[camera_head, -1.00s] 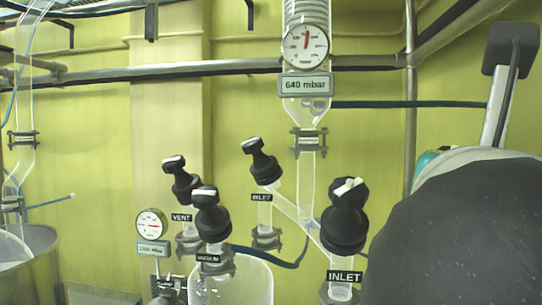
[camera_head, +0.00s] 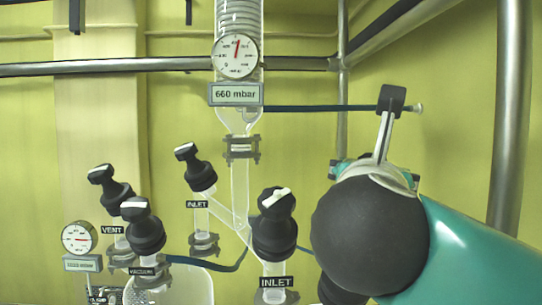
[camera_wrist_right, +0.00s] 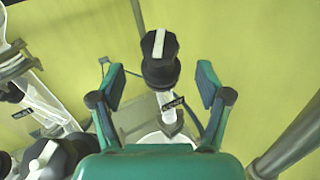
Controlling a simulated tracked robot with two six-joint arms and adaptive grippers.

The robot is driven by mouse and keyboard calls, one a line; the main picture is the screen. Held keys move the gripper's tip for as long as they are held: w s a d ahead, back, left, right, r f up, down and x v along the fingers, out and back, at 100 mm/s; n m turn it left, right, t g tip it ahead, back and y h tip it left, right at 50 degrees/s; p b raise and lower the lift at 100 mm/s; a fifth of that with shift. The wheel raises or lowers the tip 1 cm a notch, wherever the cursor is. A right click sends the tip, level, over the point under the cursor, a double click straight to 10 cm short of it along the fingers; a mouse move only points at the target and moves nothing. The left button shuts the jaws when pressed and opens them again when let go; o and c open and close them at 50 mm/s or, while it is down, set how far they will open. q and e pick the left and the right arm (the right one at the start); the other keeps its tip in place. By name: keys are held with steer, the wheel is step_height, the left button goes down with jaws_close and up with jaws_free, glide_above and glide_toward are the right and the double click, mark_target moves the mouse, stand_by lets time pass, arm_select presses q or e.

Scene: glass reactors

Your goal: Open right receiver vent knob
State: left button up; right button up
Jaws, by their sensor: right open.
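In the right wrist view, a black knob (camera_wrist_right: 160,58) with a white stripe on top stands on a glass neck between the fingers of my right gripper (camera_wrist_right: 160,88). The fingers are wide apart, one on each side, and do not touch it. A small tilted label (camera_wrist_right: 173,104) on its neck is too small to read. In the head view my right arm comes in from the right, and its wrist hides the gripper and that knob's surroundings. Part of a black knob (camera_head: 338,292) shows below the wrist. My left gripper is not in view.
In the head view, knobs labelled VENT (camera_head: 111,187), VACUUM (camera_head: 142,224) and INLET (camera_head: 274,224) stand left of my arm, with another INLET knob (camera_head: 195,166) behind. A gauge (camera_head: 235,56) sits above a 660 mbar display (camera_head: 236,95). A vertical pipe (camera_head: 511,110) stands at right.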

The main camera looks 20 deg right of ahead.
steer(key=p+x, duration=0.1)
steer(key=x, duration=0.6)
steer(key=shift+p, duration=0.35)
steer(key=c, duration=1.2)
